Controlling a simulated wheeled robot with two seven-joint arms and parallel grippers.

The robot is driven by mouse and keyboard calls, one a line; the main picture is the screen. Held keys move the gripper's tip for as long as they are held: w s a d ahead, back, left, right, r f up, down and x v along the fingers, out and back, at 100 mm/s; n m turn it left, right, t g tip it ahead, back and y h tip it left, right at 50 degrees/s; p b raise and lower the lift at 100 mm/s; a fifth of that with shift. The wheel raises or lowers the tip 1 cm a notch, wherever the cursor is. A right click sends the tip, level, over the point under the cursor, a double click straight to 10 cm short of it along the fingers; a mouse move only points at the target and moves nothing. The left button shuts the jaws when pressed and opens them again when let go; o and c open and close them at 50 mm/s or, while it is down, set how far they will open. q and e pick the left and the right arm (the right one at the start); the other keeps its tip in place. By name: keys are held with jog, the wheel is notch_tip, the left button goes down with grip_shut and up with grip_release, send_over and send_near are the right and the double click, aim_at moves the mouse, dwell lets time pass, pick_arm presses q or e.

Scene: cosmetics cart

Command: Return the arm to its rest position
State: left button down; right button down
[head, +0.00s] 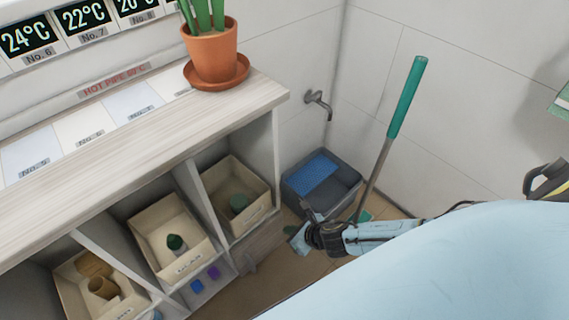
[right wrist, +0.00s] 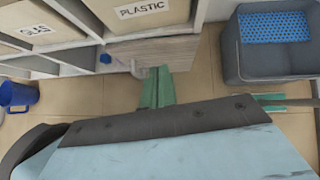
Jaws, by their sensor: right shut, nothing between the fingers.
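My right arm comes in from the right edge in the head view. Its gripper (head: 299,237) is low over the floor, between the shelf unit and the grey bucket. The gripper is shut and empty. In the right wrist view its closed fingers (right wrist: 155,88) point toward the shelf bins, with floor showing on both sides. My left gripper is out of view.
A wooden-topped shelf (head: 150,125) carries a potted plant (head: 213,52) and holds open bins (head: 168,240). Right of it are a grey bucket (head: 335,200), a wall tap (head: 318,100) and a teal-handled pole (head: 406,98). A blue mug (right wrist: 18,96) is at left in the right wrist view.

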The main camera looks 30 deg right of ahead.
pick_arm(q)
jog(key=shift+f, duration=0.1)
